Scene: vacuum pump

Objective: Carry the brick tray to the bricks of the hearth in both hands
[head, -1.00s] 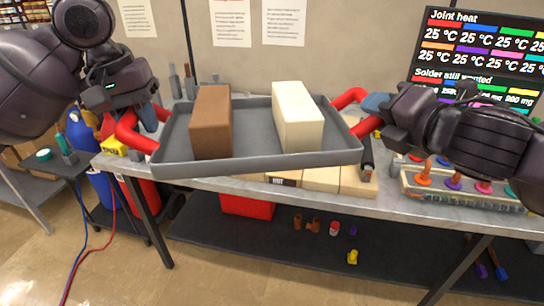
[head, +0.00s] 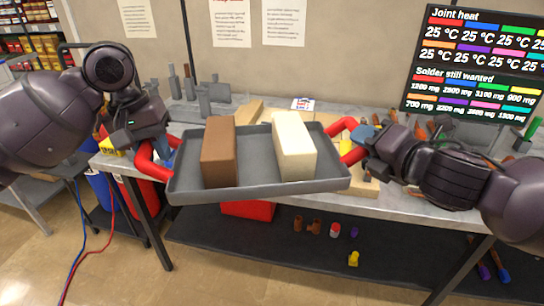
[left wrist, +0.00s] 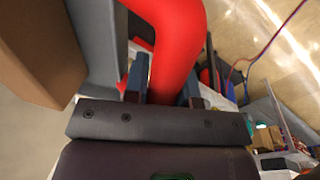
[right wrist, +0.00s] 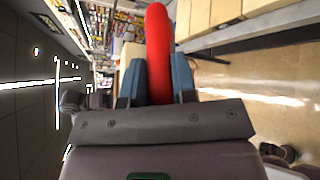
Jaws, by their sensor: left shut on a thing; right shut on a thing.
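The grey brick tray (head: 262,190) is held up in front of the workbench, roughly level, in the head view. A brown brick (head: 219,150) stands in its left half and a cream brick (head: 294,148) in its right half. My left gripper (head: 166,155) is shut on the tray's left red handle, which shows between the fingers in the left wrist view (left wrist: 178,50). My right gripper (head: 366,140) is shut on the right red handle, also clear in the right wrist view (right wrist: 158,55). The hearth bricks (head: 365,187) on the bench are partly hidden behind the tray.
The workbench (head: 420,205) runs behind the tray. A heat and solder display (head: 472,70) stands at the back right. Grey upright fixtures (head: 205,98) stand at the back left. A red box (head: 248,209) and small coloured parts sit on the dark lower shelf (head: 390,240).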

